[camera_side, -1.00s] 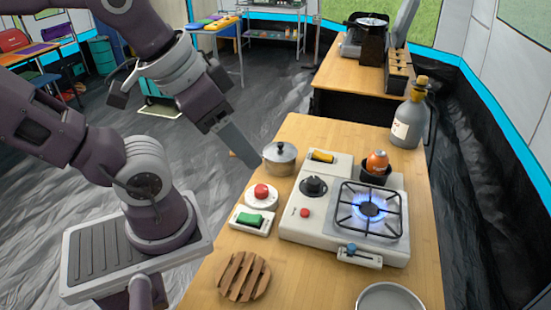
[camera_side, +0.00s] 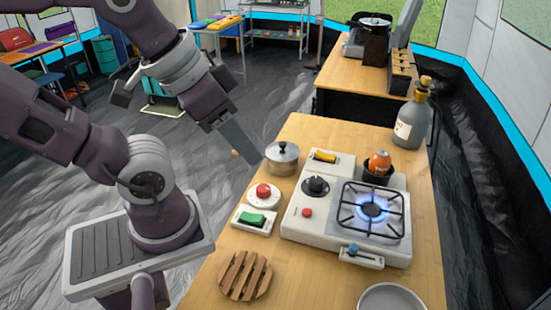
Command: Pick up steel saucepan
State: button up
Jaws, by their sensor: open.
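The steel saucepan (camera_side: 282,160) is a small shiny pot with a lid and dark knob, upright near the left edge of the wooden table. My gripper (camera_side: 257,163) points down and to the right, just left of the saucepan. Its jaws are open, and only one broad grey finger shows clearly. A small orange-brown tip (camera_side: 235,153) shows left of that finger; it may be the end of the saucepan's handle, with the rest hidden behind the finger. I cannot tell whether the finger touches the pot or the handle.
A white gas stove (camera_side: 318,222) with a lit blue burner (camera_side: 372,208) stands right of the saucepan. A red button (camera_side: 264,195), a green switch (camera_side: 255,219) and a slatted wooden trivet (camera_side: 245,275) lie nearer the front. A grey bottle (camera_side: 411,122) stands at the back right.

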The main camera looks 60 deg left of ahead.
jog(key=w+a+f+g+y, duration=0.35)
jog(key=a+f+y, duration=0.2)
jog(key=a, duration=0.45)
jog(key=w+a+f+g+y, duration=0.2)
jog(key=a+f+g+y, duration=0.3)
jog(key=a, duration=0.5)
jog(key=w+a+f+m+t, duration=0.1)
jog(key=w+a+f, duration=0.1)
jog(key=f, duration=0.3)
jog(key=w+a+f+m+t, duration=0.2)
jog(key=f, duration=0.3)
jog(key=w+a+f+m+t+y, duration=0.1)
jog(key=w+a+f, duration=0.1)
jog(key=f, duration=0.3)
jog(key=shift+w+a+f+m+t, duration=0.1)
jog(key=shift+w+f+m+t, duration=0.2)
jog(key=shift+w, duration=0.3)
jog(key=x, duration=0.7)
jog(key=shift+w, duration=0.25)
grip_shut()
